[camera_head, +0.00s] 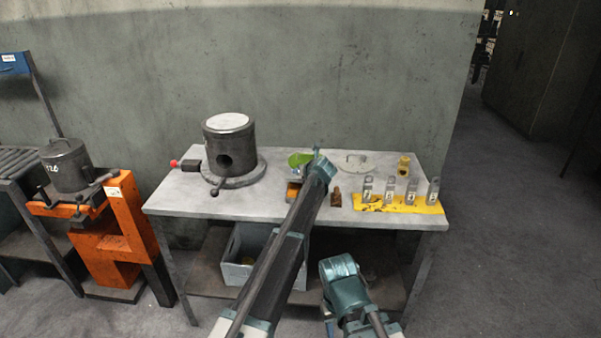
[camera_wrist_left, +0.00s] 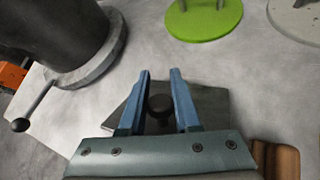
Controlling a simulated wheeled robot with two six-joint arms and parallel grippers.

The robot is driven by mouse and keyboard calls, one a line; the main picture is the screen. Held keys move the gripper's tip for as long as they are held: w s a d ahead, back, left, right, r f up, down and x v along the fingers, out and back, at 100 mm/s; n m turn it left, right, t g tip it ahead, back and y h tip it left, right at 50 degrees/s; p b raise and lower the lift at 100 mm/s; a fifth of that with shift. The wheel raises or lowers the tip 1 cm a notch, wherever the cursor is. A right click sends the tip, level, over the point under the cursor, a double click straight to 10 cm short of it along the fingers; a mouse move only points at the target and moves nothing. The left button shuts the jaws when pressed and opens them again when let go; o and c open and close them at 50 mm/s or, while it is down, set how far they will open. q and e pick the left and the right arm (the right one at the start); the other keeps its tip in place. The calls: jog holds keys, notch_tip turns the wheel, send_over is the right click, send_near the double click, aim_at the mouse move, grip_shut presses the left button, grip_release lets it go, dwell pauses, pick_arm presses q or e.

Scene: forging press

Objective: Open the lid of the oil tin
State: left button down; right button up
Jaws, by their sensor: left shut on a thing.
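In the left wrist view a dark round knob (camera_wrist_left: 160,103) stands on a flat grey square lid (camera_wrist_left: 213,103). The two blue fingers of my left gripper (camera_wrist_left: 160,88) are on either side of the knob and shut on it. The lid lies flat as far as I can see. In the head view my left arm reaches over the table and hides most of this spot. A small orange piece (camera_head: 293,190) beside the arm seems to be part of the oil tin.
A dark cylinder on a round base (camera_head: 230,147) stands left on the table (camera_head: 260,205). A green disc (camera_head: 299,159), a grey round lid (camera_head: 356,161) and a brown block (camera_head: 336,198) are near the arm. Several metal pieces stand on a yellow strip (camera_head: 400,206) at right.

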pick_arm(q)
jog(key=c, duration=0.6)
grip_release()
jog(key=shift+w, duration=0.1)
jog(key=p+v, duration=0.7)
jog(key=v, duration=0.7)
jog(key=shift+f, duration=0.1)
